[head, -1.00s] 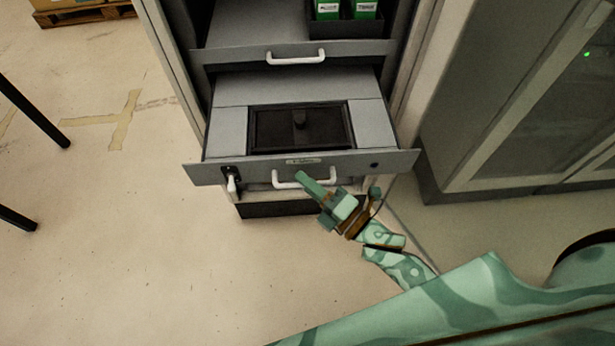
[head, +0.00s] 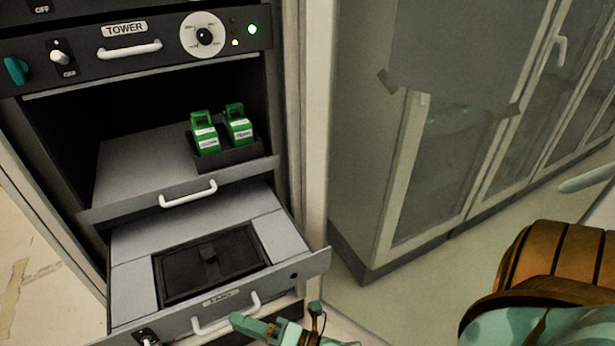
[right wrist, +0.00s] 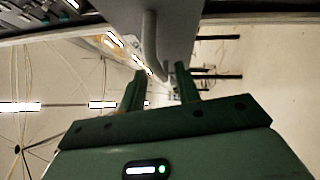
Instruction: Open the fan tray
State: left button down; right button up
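The fan tray (head: 123,290) is a grey drawer low in the rack, pulled out, with a dark recessed panel (head: 208,262) in its top. Its front has a small label (head: 221,298), a white handle (head: 254,302) and a small switch (head: 146,337) at the left. My right gripper (head: 240,320) is at the right part of this handle. In the right wrist view, its two fingers (right wrist: 160,78) are apart, with the pale handle (right wrist: 150,42) just ahead of and between them; contact cannot be made out. My left gripper is not in view.
Above is a shelf with a white handle (head: 188,194) and two green phones (head: 204,135) (head: 238,124) in a dark holder (head: 230,157). Higher sits the TOWER panel (head: 124,28) with a dial and a lit green lamp. Glass-fronted cabinets (head: 440,150) stand at right.

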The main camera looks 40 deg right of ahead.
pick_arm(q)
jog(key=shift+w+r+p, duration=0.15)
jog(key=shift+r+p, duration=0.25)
pick_arm(e)
jog(key=v, duration=1.3)
jog(key=shift+s+d, duration=0.2)
jog(key=shift+s, duration=0.2)
